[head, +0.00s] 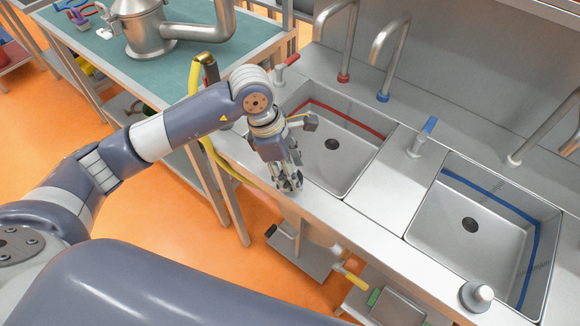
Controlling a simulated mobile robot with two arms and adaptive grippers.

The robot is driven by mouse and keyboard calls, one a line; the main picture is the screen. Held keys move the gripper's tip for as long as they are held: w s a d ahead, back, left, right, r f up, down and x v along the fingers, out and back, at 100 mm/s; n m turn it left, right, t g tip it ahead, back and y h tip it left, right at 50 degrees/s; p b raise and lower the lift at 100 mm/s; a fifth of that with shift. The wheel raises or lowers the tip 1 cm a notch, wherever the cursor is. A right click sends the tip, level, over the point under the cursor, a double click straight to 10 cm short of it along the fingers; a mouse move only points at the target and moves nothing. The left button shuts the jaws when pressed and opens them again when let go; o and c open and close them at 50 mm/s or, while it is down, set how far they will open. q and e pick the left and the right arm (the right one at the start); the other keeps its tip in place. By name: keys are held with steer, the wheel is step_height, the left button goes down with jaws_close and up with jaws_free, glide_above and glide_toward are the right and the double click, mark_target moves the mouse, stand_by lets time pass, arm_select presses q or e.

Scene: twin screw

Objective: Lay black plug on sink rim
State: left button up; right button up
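My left gripper (289,183) points down at the front rim of the left sink (345,160). Its dark fingertips are close to the steel rim (335,212), but I cannot tell whether they touch it or are open or shut. I cannot make out a separate black plug; anything dark between the fingers blends with them. A round dark spot (332,144) shows on the left sink's floor, and a similar one (470,225) on the right sink's floor. These look like drains or plugs; I cannot tell which. My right gripper is not in view.
The right sink (440,205) has a blue stripe, the left a red one. Curved taps (388,60) stand behind. A grey knob-like object (478,296) stands on the front rim at right. A yellow hose (212,150) hangs at the left end. The front rim between is clear.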

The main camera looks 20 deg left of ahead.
arm_select(q)
steer(key=shift+f, duration=0.2)
steer(key=o, duration=1.1)
steer(key=shift+r, duration=0.1)
